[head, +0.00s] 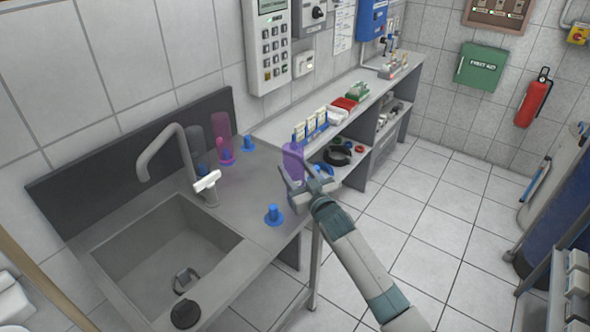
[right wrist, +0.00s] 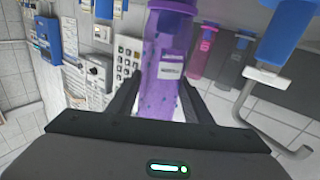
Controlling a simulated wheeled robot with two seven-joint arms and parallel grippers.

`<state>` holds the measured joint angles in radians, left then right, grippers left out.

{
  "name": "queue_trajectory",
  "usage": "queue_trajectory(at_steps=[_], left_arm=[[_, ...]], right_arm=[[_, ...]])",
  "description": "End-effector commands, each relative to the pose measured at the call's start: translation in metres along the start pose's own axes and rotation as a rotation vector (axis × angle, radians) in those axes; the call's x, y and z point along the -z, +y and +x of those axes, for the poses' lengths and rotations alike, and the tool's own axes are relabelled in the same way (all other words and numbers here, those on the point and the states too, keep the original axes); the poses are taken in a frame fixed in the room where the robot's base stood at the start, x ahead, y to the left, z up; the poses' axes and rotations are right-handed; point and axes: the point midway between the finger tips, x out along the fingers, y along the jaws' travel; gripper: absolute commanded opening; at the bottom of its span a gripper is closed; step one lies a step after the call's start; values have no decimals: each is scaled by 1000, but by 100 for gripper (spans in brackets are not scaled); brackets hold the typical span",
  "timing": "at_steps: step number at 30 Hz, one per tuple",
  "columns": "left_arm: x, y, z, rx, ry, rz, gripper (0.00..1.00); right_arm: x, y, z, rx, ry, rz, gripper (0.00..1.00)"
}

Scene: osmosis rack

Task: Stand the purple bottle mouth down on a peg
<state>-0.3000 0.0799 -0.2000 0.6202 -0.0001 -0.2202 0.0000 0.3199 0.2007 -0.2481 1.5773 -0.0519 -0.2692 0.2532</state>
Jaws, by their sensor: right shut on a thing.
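My right gripper (head: 301,184) is shut on the purple bottle (head: 293,156) and holds it at the counter's right edge. In the right wrist view the bottle (right wrist: 172,65) stands between the fingers, its collared end toward the picture's top. That view is upside down, so the mouth end appears to point down. A bare blue peg (head: 273,215) stands on the counter just left of and nearer than the bottle. Another bare blue peg (head: 248,144) stands farther back. A pink bottle (head: 221,128) and a grey see-through bottle (head: 195,145) stand on pegs by the back wall. My left gripper is out of view.
A tap (head: 165,150) with a white lever (head: 207,181) stands beside the sink (head: 160,250), left of the near peg. Open floor lies to the right.

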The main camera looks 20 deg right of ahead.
Motion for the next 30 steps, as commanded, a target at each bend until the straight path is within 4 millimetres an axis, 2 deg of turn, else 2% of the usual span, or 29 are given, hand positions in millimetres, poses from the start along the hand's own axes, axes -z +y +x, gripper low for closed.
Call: queue_trajectory(at_steps=[24,25,27,30], left_arm=[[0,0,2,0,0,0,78],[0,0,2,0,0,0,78],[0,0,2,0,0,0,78],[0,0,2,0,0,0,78]], right_arm=[[-5,0,0,0,0,0,6],[-5,0,0,0,0,0,51],[-5,0,0,0,0,0,67],[-5,0,0,0,0,0,68]])
